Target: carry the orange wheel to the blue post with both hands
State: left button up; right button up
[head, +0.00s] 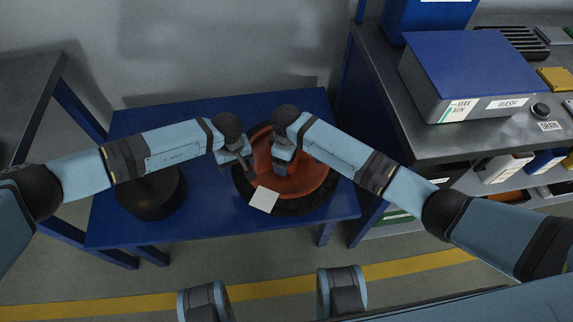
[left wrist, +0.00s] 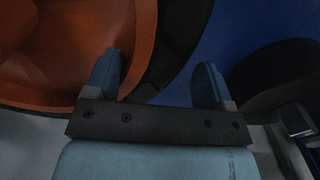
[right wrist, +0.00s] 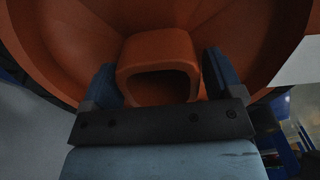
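The orange wheel (head: 316,172) with its black tyre lies on the blue table (head: 205,222), with a pale square (head: 263,200) on its near edge. My left gripper (head: 238,163) is at the wheel's left edge. In the left wrist view its open fingers (left wrist: 158,82) stand either side of the tyre edge, with blue visible beside the tyre. My right gripper (head: 281,166) is over the wheel's middle. In the right wrist view its open fingers (right wrist: 160,80) flank a hollow orange block (right wrist: 158,52) on the wheel. No separate blue post can be made out for certain.
A dark round thing (head: 152,198) sits on the table's left part. A grey bench (head: 405,120) with a blue-topped box (head: 470,65) and a blue frame stands at right. A grey bench (head: 25,95) is at left. A yellow line (head: 275,288) crosses the floor.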

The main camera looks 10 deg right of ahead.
pick_arm(q)
jog(key=shift+o, duration=0.7)
pick_arm(e)
jog(key=shift+o, duration=0.6)
pick_arm(q)
jog(key=shift+s+d, duration=0.1)
jog(key=shift+d, duration=0.05)
jog(key=shift+r, duration=0.1)
pick_arm(e)
jog(key=shift+a, duration=0.1)
jog(key=shift+r, duration=0.3)
pick_arm(q)
notch_tip(320, 180, up, 12)
pick_arm(e)
notch_tip(320, 180, up, 12)
jog(key=shift+f, duration=0.2)
pick_arm(q)
notch_tip(320, 180, up, 7)
jog(key=p, duration=0.2)
jog(key=shift+p, duration=0.35)
pick_arm(e)
jog(key=shift+r, duration=1.35)
